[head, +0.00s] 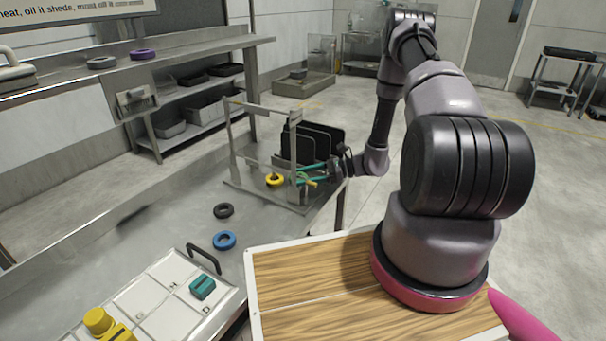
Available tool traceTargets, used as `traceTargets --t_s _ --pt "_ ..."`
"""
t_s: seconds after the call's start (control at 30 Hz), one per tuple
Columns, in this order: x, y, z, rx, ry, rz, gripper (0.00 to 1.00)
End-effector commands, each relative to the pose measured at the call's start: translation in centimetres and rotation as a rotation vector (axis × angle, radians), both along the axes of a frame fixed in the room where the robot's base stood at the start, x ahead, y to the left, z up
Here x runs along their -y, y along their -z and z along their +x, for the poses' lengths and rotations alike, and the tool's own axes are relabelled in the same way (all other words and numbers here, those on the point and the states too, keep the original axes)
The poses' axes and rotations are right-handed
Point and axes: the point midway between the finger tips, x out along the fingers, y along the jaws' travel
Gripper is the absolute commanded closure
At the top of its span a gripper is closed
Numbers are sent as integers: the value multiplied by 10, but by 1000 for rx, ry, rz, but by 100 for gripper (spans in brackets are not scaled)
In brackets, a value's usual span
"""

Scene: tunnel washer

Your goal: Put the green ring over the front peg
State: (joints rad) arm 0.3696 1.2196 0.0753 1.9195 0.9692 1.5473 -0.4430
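My gripper (302,176) reaches from the right into an open metal frame (232,133) on the steel counter. Thin green parts show at its end; I cannot tell which are fingers and which, if any, are the green ring. Whether it holds anything is too small to tell. A yellow ring (275,180) is in the frame, just left of the gripper's end. A small yellow-green piece (311,183) shows by the gripper. I cannot make out the front peg clearly; the frame's posts and the gripper cover that area.
A black ring (224,211) and a blue ring (225,240) lie on the counter before the frame. Grey (101,63) and purple (142,54) rings lie on the back shelf. Black upright plates (318,140) stand behind the gripper.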

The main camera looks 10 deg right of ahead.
Motion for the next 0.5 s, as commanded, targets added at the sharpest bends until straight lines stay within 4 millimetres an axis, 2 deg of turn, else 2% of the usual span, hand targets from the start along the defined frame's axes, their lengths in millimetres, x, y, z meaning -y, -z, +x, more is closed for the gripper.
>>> traceTargets --t_s 0.5 --pt "0 31 0 -2 0 0 79"
